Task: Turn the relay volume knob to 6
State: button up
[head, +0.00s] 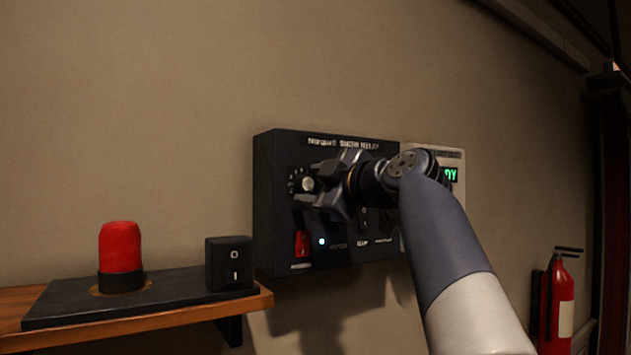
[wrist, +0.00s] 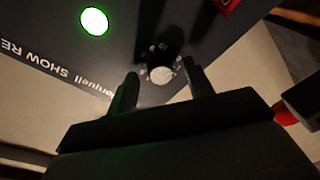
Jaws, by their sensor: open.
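The relay volume knob (head: 307,184) is a small round pale-faced knob at the left of the black relay box (head: 264,200) on the wall. In the wrist view the knob (wrist: 161,75) has a ring of small marks around it. Its pointer and numbers are too small to read. My gripper (head: 316,184) is open in front of the box, close to the knob. In the wrist view the knob lies between the two dark fingertips of my gripper (wrist: 160,80), with a gap visible on each side. I cannot tell how deep the fingers reach over it.
Below the knob are a red switch (head: 302,244) and a lit indicator (head: 322,241). A pale unit with a green display (head: 451,174) adjoins the box at right. A wooden shelf (head: 160,324) holds a red lamp (head: 121,248) and a black rocker switch (head: 229,263). A fire extinguisher (head: 556,305) stands right.

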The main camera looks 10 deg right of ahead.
jog(key=shift+c, duration=0.4)
jog(key=c, duration=0.9)
jog(key=shift+f+m, duration=0.1)
jog(key=shift+m, duration=0.2)
